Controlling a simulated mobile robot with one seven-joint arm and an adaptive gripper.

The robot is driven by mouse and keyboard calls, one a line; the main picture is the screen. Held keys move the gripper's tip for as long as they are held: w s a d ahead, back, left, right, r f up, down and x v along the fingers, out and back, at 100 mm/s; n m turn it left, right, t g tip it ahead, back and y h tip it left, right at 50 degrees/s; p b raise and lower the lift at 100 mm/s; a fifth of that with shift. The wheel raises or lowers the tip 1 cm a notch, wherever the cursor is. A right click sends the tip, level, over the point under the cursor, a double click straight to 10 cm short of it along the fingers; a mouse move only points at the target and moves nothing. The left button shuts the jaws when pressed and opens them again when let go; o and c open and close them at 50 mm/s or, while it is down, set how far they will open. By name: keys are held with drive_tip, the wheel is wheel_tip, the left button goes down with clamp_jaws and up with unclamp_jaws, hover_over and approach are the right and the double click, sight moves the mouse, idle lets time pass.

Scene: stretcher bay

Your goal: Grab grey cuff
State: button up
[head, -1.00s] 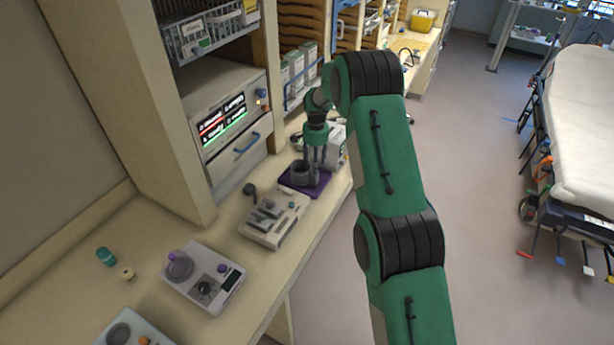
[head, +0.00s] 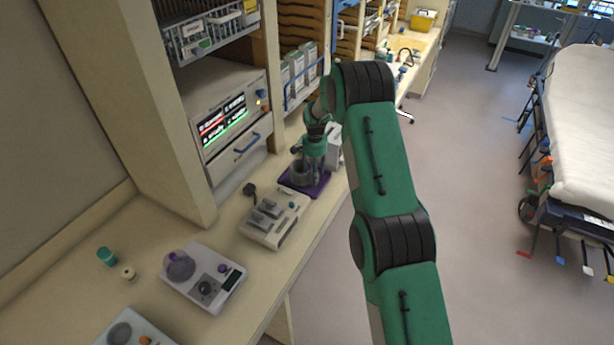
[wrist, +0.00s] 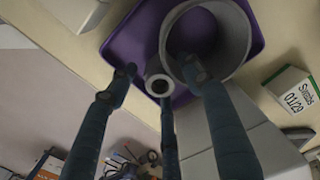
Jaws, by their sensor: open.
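The grey cuff (head: 299,171) is a wide, open ring standing on a purple tray (head: 288,182) on the counter. In the wrist view the cuff (wrist: 240,45) is at the upper right, on the purple tray (wrist: 120,45). My gripper (head: 316,178) is low over the tray, just right of the cuff in the head view. Its dark fingers are spread apart and hold nothing. In the wrist view one fingertip overlaps the cuff's lower rim; whether it touches is unclear. A small grey ring (wrist: 160,86) shows between the fingers.
A white box labelled Swabs (wrist: 292,90) stands beside the tray. A beige device (head: 272,220) sits in front of the tray, with another device (head: 203,277) nearer. A cabinet holding a monitor (head: 222,115) rises behind. Floor is free right of the counter.

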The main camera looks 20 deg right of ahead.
drive_tip(key=c, duration=1.2)
drive_tip(key=shift+r, duration=5.05)
